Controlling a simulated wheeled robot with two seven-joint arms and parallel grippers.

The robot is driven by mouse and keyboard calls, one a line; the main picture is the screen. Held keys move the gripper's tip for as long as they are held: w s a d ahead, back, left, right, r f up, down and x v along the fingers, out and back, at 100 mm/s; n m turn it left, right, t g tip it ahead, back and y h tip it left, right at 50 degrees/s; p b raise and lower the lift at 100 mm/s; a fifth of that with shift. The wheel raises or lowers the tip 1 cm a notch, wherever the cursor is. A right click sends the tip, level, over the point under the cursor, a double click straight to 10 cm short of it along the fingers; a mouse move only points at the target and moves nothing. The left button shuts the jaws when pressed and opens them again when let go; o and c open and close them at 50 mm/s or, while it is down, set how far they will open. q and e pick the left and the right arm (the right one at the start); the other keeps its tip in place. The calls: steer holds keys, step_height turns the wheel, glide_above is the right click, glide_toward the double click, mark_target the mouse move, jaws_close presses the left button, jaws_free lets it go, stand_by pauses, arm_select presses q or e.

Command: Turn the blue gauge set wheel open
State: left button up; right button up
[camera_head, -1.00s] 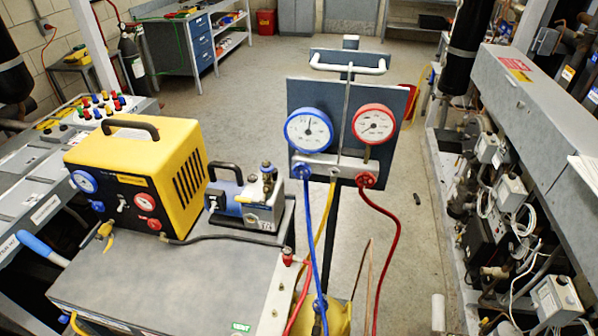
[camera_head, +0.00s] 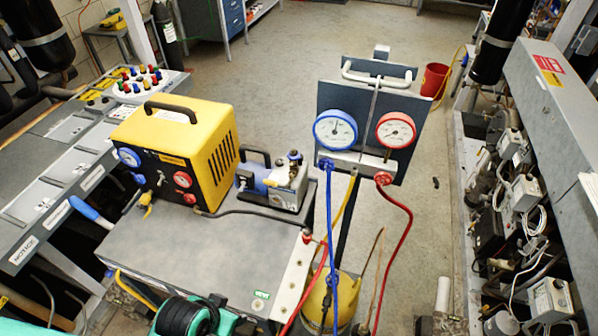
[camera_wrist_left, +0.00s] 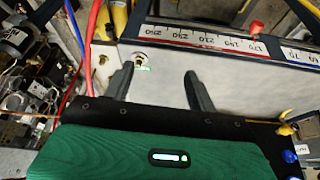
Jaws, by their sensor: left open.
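The gauge set stands upright on a panel in the head view, with a blue gauge (camera_head: 335,130) on the left and a red gauge (camera_head: 396,130) on the right. The small blue wheel (camera_head: 326,164) is at the left end of its manifold, below the blue gauge. A red wheel (camera_head: 383,178) is at the other end. My left gripper (camera_wrist_left: 158,82) is open and empty in the left wrist view, above a light grey surface. My green and black left arm shows at the bottom of the head view, well short of the blue wheel. My right gripper is out of view.
A yellow machine (camera_head: 178,150) and a blue-grey pump (camera_head: 280,184) stand on the cart (camera_head: 185,250), left of the gauge set. Blue, yellow and red hoses hang below the manifold. The compressor rack (camera_head: 545,130) is on the right. Open floor lies behind.

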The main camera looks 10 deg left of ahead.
arm_select(q)
steer(key=w+d+r+m+t+h, duration=0.2)
steer(key=d+r+t+h, duration=0.4)
steer(key=r, duration=0.5)
steer(key=w+d+r+m+t+h, duration=0.2)
steer(key=w+d+r+h, duration=0.15)
steer(key=d+r, duration=0.55)
steer(key=w+d+r+m+t+h, duration=0.25)
steer(key=d+r+h, duration=0.35)
steer(key=r, duration=0.6)
steer(key=n+t+y, duration=0.3)
steer(key=n+y, duration=0.7)
steer(key=y, duration=0.4)
glide_toward(325, 166)
steer(key=shift+m+h, duration=0.25)
steer(key=w+p, duration=0.1)
steer(key=w, duration=0.1)
steer(key=w+d+p, duration=0.1)
steer(key=w, duration=0.2)
steer(key=w+p, duration=0.1)
steer(key=w, duration=0.2)
steer(key=shift+d+p, duration=0.15)
steer(key=shift+p, duration=0.2)
